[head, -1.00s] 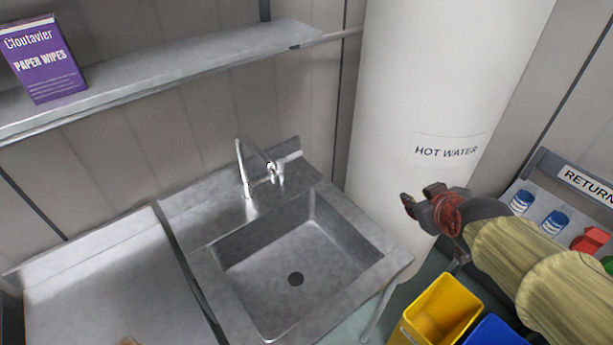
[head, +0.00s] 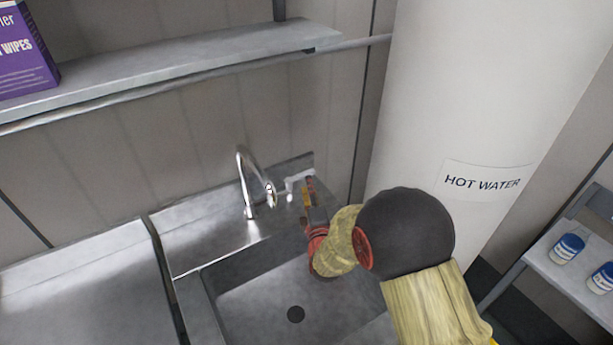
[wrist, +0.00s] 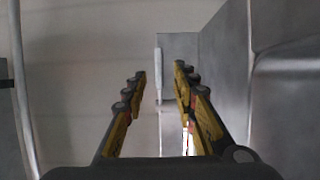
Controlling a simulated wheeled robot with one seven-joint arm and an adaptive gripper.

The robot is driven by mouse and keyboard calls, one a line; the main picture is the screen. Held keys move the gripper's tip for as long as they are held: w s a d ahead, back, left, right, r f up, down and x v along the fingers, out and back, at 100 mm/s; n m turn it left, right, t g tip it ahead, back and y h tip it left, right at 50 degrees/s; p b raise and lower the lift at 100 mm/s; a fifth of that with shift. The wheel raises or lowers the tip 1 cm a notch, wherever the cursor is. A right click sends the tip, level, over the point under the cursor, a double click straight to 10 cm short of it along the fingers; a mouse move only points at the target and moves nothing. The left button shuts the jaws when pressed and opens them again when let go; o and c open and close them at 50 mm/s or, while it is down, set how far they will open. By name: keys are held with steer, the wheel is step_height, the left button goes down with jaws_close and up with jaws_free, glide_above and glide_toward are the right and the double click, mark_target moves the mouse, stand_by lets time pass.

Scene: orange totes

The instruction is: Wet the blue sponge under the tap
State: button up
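The blue sponge is not visible in any view. The chrome tap (head: 245,183) rises at the back of the metal sink (head: 240,305), with its curved spout pointing down; I see no water running from it. A pale lever (head: 296,179) is just right of the spout. My gripper (head: 308,184) is over the back of the sink, close beside the lever. In the wrist view my gripper (wrist: 160,72) is open, its two fingers apart with nothing clamped. A thin pale upright piece, possibly the lever, shows between the fingertips. I cannot tell whether they touch it.
A shelf (head: 160,75) with a purple paper wipes box (head: 22,55) runs above the sink. A white hot water cylinder (head: 440,110) stands right of it. A side rack (head: 555,265) holds blue-and-white containers. The left metal counter (head: 80,300) looks clear where visible.

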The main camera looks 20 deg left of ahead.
mark_target(306, 172)
steer(key=b+x, duration=0.1)
steer(key=x, duration=0.5)
steer(key=shift+f, duration=0.1)
steer(key=shift+w+a+b, duration=0.15)
steer(key=shift+w+b, duration=0.2)
steer(key=shift+w, duration=0.1)
steer(key=shift+c, duration=0.7)
jaws_close()
